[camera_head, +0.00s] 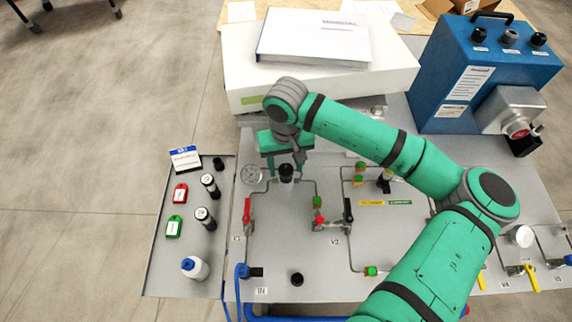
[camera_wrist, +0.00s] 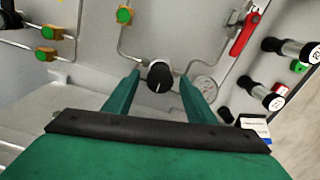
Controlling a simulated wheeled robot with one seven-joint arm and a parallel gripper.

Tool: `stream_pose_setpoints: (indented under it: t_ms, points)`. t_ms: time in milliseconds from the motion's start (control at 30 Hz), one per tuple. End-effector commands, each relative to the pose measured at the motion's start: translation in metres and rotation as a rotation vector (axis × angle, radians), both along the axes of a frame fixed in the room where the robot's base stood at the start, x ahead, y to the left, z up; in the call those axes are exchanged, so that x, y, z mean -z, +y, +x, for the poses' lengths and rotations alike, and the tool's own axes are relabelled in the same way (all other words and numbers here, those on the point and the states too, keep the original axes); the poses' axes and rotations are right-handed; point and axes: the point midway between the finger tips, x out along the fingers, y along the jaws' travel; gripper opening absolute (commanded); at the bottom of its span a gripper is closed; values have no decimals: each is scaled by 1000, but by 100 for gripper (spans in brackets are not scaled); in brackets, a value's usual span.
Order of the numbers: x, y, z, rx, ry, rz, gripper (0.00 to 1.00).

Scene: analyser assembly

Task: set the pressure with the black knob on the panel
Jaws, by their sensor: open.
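The black knob (camera_head: 286,172) stands on the grey panel (camera_head: 270,225), just below my gripper in the head view. In the wrist view the knob (camera_wrist: 160,76) has a white mark on its top. My gripper (camera_wrist: 158,82) is open, with one green finger on each side of the knob. I cannot tell whether the fingers touch it. A round pressure gauge (camera_head: 251,175) lies just left of the knob in the head view; it also shows in the wrist view (camera_wrist: 204,90), partly behind a finger.
A red-handled valve (camera_head: 247,211) and a black-handled valve (camera_head: 348,211) stand on the panel. A white box (camera_head: 320,85) is behind the gripper. A blue case (camera_head: 480,75) stands at the right. A side tray (camera_head: 172,270) holds vials and tags.

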Motion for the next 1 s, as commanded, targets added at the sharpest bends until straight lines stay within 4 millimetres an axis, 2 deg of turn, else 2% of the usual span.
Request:
stream_pose_setpoints:
  t_ms: [300,333,500,767,1000]
  points:
    - [3,0,0,0,0,-1,51]
    - [3,0,0,0,-1,0,49]
    - [3,0,0,0,0,-1,10]
    - [3,-1,0,14,0,-2,10]
    - [2,-1,0,112,-1,-3,10]
